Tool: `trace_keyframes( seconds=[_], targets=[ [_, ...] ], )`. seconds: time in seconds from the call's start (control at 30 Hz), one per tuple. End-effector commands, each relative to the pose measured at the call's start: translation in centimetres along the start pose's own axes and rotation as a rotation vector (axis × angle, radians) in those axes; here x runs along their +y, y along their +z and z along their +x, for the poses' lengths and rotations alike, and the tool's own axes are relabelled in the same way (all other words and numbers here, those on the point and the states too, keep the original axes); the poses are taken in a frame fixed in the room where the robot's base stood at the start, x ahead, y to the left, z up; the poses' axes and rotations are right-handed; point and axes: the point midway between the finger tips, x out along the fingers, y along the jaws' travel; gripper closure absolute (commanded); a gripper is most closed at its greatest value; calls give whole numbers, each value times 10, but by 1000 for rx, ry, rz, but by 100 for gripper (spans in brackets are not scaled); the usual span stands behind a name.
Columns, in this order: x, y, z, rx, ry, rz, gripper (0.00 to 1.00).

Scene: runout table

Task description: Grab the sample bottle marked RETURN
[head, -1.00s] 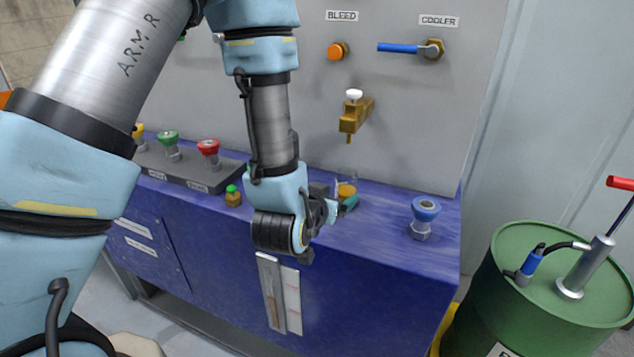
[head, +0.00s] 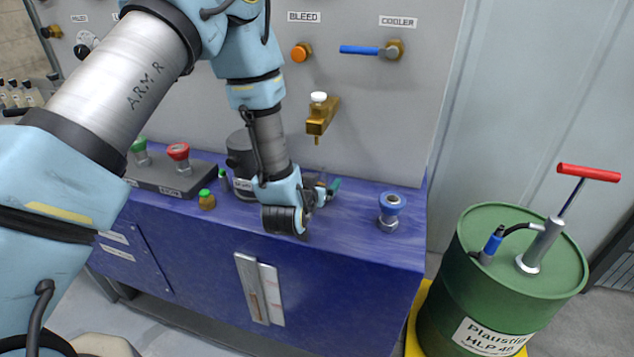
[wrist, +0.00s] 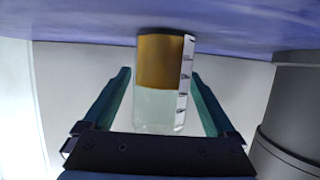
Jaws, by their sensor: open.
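In the head view the gripper hides this vessel. A small amber bottle with a green cap (head: 206,201) stands to the left of the gripper. Another green cap (head: 224,174) shows behind it. No RETURN label is readable on either.
A dark cylinder (head: 239,160) stands behind my wrist; one also shows in the wrist view (wrist: 292,120). A brass tap (head: 321,118) juts from the panel above. A blue-topped fitting (head: 390,210) is on the right. A green drum (head: 520,265) stands beyond the bench.

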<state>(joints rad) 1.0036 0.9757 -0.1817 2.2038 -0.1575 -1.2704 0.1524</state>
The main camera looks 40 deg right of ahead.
Motion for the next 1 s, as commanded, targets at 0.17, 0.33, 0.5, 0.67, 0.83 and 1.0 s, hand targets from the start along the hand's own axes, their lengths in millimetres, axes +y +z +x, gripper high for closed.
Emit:
trace_keyframes(
  seconds=[0.17,0.33,0.5,0.67,0.83,1.0],
  targets=[
    [0,0,8,1,0,1,9],
    [0,0,7,0,0,1,11],
    [0,0,7,0,0,1,30],
    [0,0,7,0,0,0,48],
    [0,0,7,0,0,0,67],
    [0,0,7,0,0,0,86]
  ],
)
